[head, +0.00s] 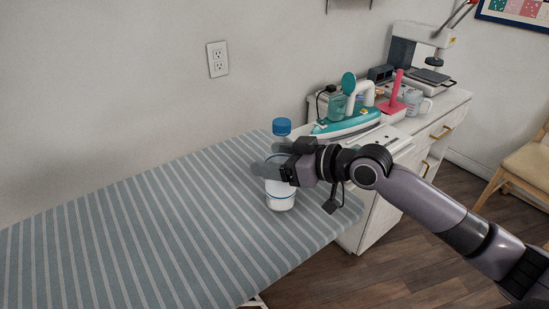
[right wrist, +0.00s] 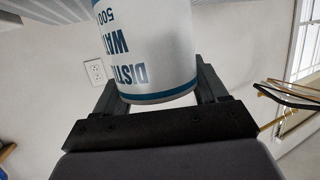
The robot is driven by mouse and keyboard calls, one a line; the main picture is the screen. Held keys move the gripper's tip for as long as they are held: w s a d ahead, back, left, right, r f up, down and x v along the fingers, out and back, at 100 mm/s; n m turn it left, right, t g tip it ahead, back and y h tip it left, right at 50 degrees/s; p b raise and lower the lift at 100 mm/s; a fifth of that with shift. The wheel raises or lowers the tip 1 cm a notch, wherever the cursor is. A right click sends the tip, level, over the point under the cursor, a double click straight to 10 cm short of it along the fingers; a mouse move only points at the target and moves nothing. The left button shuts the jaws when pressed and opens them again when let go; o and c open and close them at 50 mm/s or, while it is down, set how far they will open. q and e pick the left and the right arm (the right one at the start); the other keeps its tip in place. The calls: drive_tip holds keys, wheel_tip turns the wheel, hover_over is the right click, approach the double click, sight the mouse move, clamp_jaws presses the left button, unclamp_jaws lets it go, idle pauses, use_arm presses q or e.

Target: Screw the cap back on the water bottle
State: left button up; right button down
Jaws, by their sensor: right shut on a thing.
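The white water bottle (head: 279,198) stands upright on the striped ironing board (head: 150,235). My left gripper is not in view.
A teal and white iron (head: 345,123) stands on the white cabinet (head: 435,120) behind and right of the bottle. A pink item (head: 392,98), a clear jug (head: 414,101) and a sewing machine (head: 425,50) are beyond it. The board's left part is clear.

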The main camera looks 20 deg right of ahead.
drive_tip(key=shift+c, duration=0.2)
unclamp_jaws()
drive_tip(key=shift+f, duration=0.15)
drive_tip(key=shift+r, duration=0.3)
drive_tip(key=shift+s+d+f, duration=0.1)
drive_tip(key=shift+s+d, duration=0.15)
drive_tip(key=b+v, duration=0.1)
drive_tip(key=v, duration=1)
drive_tip(key=shift+b, duration=0.3)
